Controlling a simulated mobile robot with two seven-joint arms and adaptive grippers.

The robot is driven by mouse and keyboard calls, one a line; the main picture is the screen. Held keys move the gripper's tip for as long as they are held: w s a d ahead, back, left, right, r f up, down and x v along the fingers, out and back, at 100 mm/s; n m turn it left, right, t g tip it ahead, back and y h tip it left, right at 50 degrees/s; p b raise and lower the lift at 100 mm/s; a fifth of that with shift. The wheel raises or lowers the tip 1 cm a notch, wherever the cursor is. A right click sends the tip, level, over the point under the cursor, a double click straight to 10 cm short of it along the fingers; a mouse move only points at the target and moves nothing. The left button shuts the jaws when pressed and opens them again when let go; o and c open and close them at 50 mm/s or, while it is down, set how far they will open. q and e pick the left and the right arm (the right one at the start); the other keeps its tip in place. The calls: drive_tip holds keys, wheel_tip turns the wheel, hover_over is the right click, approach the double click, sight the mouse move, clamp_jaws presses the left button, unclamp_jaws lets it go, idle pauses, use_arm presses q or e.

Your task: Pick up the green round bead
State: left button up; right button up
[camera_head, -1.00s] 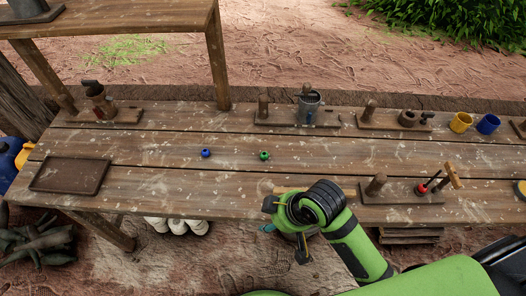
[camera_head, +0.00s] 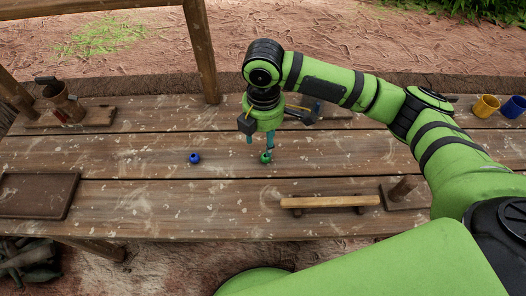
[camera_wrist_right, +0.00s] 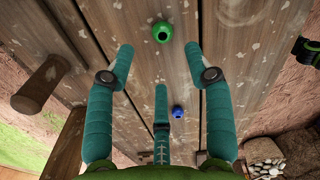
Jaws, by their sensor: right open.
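The green round bead (camera_head: 265,157) lies on the wooden table, just below my right gripper (camera_head: 260,142) in the head view. In the right wrist view, the green bead (camera_wrist_right: 163,32) is beyond and between the tips of the two outer teal fingers. My right gripper (camera_wrist_right: 159,52) is open, with its fingers spread and pointing down, and nothing is held. In the head view I cannot tell whether a finger touches the bead. My left gripper is not in view.
A blue bead (camera_head: 194,158) lies to the left of the green one. A wooden bar (camera_head: 330,201) lies near the front edge. A dark tray (camera_head: 38,196) is at the left. Yellow (camera_head: 485,106) and blue (camera_head: 514,107) cups stand at the right. The table between is clear.

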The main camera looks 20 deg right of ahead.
sight(266, 158)
drive_tip(key=f, duration=0.4)
drive_tip(key=f+p, duration=0.1)
drive_tip(key=f, duration=0.1)
drive_tip(key=shift+s+d+f, duration=0.25)
drive_tip(key=shift+s+f, duration=0.05)
drive_tip(key=shift+f, duration=0.05)
drive_tip(key=c, duration=0.9)
